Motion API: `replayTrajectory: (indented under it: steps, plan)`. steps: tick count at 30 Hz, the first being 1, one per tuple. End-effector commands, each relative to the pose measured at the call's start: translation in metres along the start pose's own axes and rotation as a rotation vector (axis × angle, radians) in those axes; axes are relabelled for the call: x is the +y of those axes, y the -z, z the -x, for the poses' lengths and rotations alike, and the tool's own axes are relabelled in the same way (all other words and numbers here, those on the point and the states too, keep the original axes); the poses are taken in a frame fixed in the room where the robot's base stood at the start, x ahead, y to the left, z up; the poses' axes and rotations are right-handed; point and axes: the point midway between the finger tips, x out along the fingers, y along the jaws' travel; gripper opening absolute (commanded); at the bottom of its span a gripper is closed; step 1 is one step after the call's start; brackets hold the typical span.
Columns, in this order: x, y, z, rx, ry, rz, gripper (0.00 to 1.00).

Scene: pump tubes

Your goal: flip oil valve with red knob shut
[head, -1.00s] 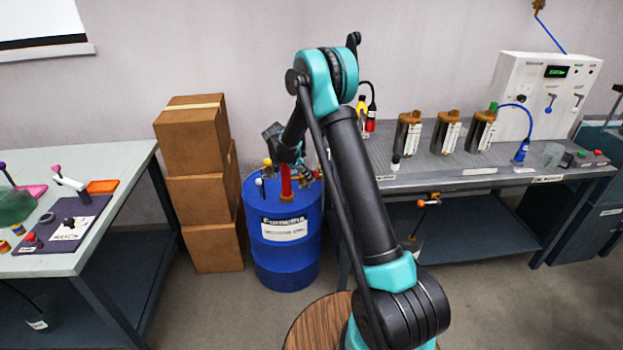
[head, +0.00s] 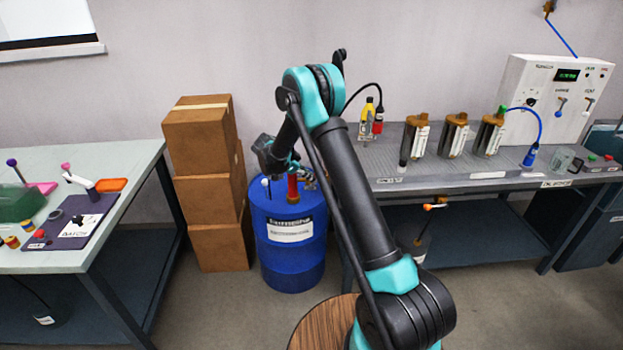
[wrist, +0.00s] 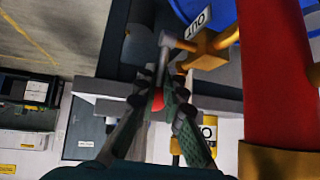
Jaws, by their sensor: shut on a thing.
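My gripper (wrist: 163,82) is shut on a red knob (wrist: 157,100), which shows between its two fingers in the wrist view. Brass valve fittings (wrist: 210,50) are just beyond the fingertips, with a grey-headed lever beside them.
The thick red tube also fills the right of the wrist view (wrist: 275,70). Stacked cardboard boxes (head: 215,195) stand close left of the barrel. A metal bench (head: 400,170) with pump cylinders is at the right, a worktable (head: 125,180) at the left.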

Motion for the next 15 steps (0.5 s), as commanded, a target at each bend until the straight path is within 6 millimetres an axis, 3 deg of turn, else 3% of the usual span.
replayTrajectory:
  steps: [1, 2, 8, 15]
  plan:
    - [-0.0016, 0.0086, -0.0009, 0.016, 0.000, -0.005, 0.00]
    - [-0.0017, 0.0086, -0.0008, 0.016, 0.001, -0.005, 0.12]
    - [-0.0011, 0.0074, -0.0005, 0.015, 0.001, -0.004, 0.37]
    - [-0.0010, 0.0047, 0.0000, 0.012, 0.002, -0.002, 0.38]
